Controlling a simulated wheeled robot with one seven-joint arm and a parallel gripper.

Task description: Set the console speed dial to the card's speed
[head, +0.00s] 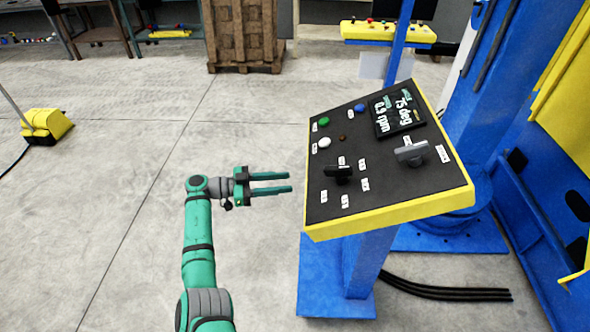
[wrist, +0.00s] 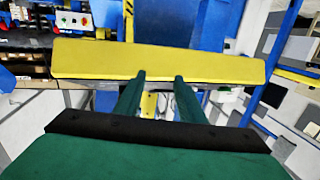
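The console (head: 390,213) has a tilted black panel with a yellow edge. A black knob (head: 338,173) with several small white labels around it sits low on the panel; the label text and its exact pointing are too small to read. The display (head: 398,110) shows 75 deg and 0.9 rpm. A blank-looking white sheet (head: 373,66) hangs behind the panel; I cannot tell whether it is the card. My gripper (head: 290,182) is open and empty, left of the console and apart from the knob. In the wrist view, the fingers (wrist: 159,78) stand before the yellow edge (wrist: 158,64).
A grey handle-like switch (head: 412,152) sits right of the knob. Green, white and blue buttons (head: 324,122) are at the panel's upper left. The blue positioner frame (head: 480,120) stands at right.

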